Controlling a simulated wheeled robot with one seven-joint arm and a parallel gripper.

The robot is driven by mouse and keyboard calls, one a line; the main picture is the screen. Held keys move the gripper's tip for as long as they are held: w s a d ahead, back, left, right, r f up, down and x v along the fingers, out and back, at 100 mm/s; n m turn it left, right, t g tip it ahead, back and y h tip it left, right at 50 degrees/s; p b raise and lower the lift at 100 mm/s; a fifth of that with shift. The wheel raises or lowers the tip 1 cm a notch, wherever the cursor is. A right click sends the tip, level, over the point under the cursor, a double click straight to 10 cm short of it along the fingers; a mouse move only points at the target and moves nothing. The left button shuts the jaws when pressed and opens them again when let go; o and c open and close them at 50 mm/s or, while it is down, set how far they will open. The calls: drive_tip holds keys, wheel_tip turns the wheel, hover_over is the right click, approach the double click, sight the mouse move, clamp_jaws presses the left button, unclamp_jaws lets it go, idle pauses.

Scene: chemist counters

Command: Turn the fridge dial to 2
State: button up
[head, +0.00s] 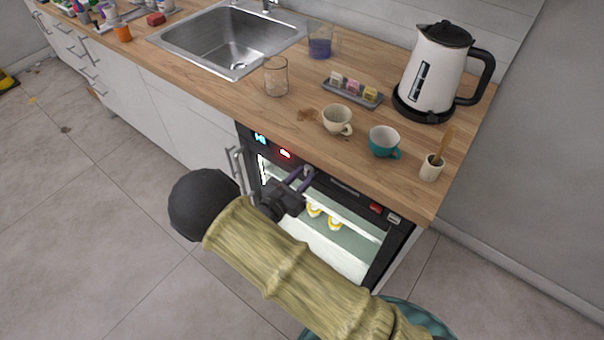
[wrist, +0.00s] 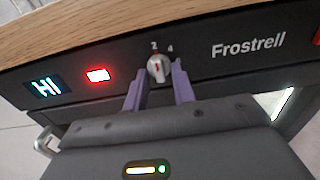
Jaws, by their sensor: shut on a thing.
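The fridge dial (wrist: 158,68) is a small silver knob on the black control strip, with the numbers 2 and 4 printed above it. Its red mark points upward, roughly toward the 2; the exact setting is hard to read. My gripper (wrist: 158,78) has its two purple fingers on either side of the dial, shut on it. In the head view my gripper (head: 302,178) reaches the strip at the top of the fridge (head: 375,248), under the counter. The display (wrist: 47,87) reads HI, and a red light (wrist: 98,75) glows beside it.
The wooden counter (head: 225,92) overhangs just above the strip. On it stand a cream cup (head: 337,119), a teal cup (head: 383,141), a kettle (head: 434,72) and a glass beaker (head: 276,77). The grey floor (head: 90,210) at the left is mostly open.

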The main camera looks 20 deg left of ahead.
idle(0.3)
drive_tip(key=o, duration=1)
drive_tip(key=shift+s, duration=0.15)
drive_tip(key=b+v, duration=0.1)
drive_tip(key=v, duration=1.6)
drive_tip(key=shift+s+a+f, duration=0.1)
drive_tip(key=shift+a, duration=0.05)
